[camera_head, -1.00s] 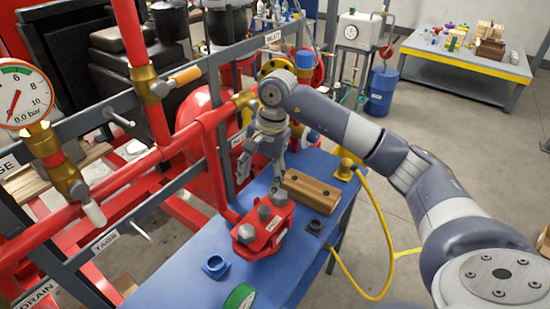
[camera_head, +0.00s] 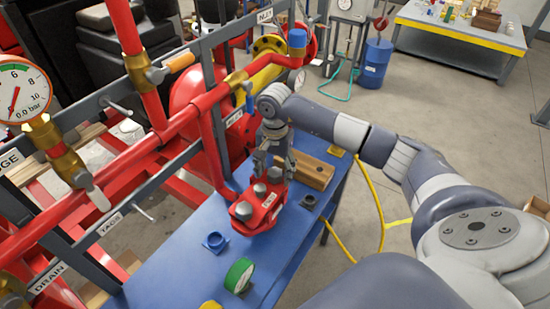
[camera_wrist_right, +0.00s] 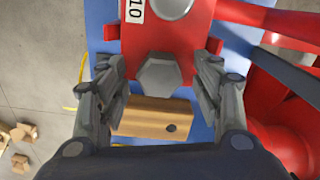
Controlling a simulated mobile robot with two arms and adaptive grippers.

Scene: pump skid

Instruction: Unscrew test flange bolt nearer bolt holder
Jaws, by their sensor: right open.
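The red test flange (camera_head: 262,213) sits on the blue bench with grey hex bolts on top. The wooden block with holes (camera_head: 313,171), apparently the bolt holder, lies just behind it. My right gripper (camera_head: 273,173) points down over the flange end nearer the block. In the right wrist view the gripper (camera_wrist_right: 160,70) is open, with one finger on each side of a hex bolt head (camera_wrist_right: 160,75). Gaps show between fingers and bolt; contact cannot be told. The wooden block (camera_wrist_right: 150,118) also shows there. A second bolt (camera_wrist_right: 172,6) is at the top edge. My left gripper is not in view.
Red pipes and a grey rail (camera_head: 165,170) run close along the bench's left. A blue ring-shaped part (camera_head: 215,242), green tape roll (camera_head: 239,275) and dark socket (camera_head: 309,201) lie on the bench.

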